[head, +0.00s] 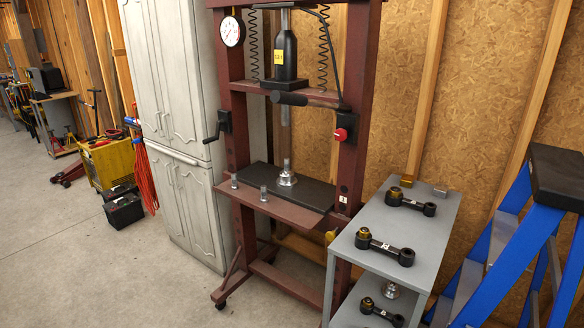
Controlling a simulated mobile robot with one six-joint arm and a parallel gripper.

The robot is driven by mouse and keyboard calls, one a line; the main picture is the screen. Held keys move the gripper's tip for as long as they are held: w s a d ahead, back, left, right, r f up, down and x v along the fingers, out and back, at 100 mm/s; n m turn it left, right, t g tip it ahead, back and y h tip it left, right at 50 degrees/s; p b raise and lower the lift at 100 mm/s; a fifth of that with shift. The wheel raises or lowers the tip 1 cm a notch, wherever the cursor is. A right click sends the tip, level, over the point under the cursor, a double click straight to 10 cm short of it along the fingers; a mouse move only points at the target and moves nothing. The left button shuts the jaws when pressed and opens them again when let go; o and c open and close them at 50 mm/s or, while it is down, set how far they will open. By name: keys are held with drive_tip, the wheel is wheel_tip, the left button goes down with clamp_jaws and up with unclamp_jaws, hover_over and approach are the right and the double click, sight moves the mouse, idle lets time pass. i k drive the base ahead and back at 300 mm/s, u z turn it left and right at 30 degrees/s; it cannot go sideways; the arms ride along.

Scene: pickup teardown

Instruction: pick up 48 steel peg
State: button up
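Small upright steel pegs stand on the red press bed: one peg (234,181) near its left front corner and another peg (263,194) to the right along the front edge. A taller steel pin (287,165) rises from a round metal hub (287,179) on the black plate (310,190), below the press ram (285,117). No number 48 can be read on any of them. My gripper is not in view.
The red press frame (357,130) surrounds the bed. A grey cart (405,222) with black link arms (384,247) stands at right, beside a blue stepladder (510,230). White cabinets (170,70) stand left of the press. The concrete floor (110,270) at front left is clear.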

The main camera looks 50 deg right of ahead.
sight(287, 172)
drive_tip(key=u, duration=0.1)
drive_tip(key=i, duration=0.95)
drive_tip(key=z, duration=0.1)
